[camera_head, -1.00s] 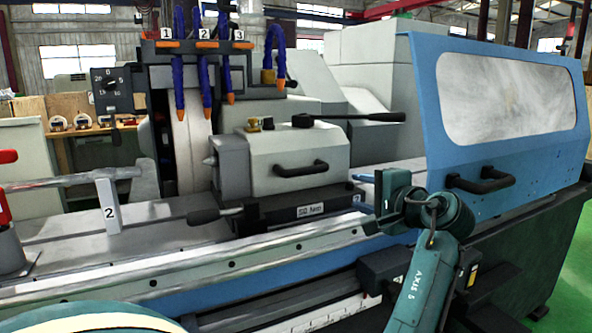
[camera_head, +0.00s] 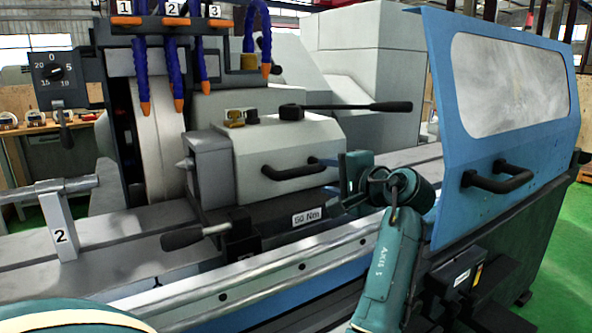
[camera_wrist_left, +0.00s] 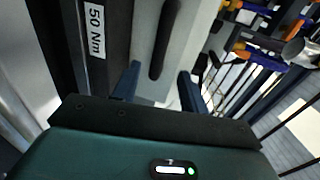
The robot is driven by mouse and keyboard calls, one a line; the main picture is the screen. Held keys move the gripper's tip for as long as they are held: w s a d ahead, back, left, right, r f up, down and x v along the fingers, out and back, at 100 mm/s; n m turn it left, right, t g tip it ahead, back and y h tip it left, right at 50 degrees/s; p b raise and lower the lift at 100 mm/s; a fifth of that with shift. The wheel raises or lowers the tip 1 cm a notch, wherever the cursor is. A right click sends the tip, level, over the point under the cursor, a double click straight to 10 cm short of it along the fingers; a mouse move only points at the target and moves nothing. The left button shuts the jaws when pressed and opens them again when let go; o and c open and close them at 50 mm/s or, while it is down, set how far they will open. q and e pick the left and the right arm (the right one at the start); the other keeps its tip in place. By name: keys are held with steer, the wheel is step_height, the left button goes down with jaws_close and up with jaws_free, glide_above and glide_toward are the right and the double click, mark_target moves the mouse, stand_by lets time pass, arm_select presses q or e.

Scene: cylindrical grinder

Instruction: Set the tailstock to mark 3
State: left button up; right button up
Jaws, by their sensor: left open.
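The tailstock (camera_head: 275,155) is a light grey housing on a dark base, with its centre pointing left. A black bar handle (camera_head: 290,171) is on its front face. Its base has a torque label (camera_head: 306,216), which reads 50 Nm in the left wrist view (camera_wrist_left: 95,30). A clamp lever (camera_head: 190,236) points left at the base; another lever (camera_head: 350,106) lies on top, pointing right. My left gripper (camera_head: 336,182) is open, close to the right end of the handle. In the left wrist view, the black handle (camera_wrist_left: 170,40) shows just beyond and between the open fingers (camera_wrist_left: 157,84).
The blue guard (camera_head: 435,130) with its window and black handle (camera_head: 498,178) stands right of my arm. A post marked 2 (camera_head: 60,228) stands at left. Coolant nozzles (camera_head: 177,70) labelled 1, 2, 3 hang above. The rail (camera_head: 260,273) runs along the front.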

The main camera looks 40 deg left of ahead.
mark_target(306, 172)
arm_select(q)
steer(key=x, duration=1.2)
steer(key=shift+c, duration=0.3)
jaws_close()
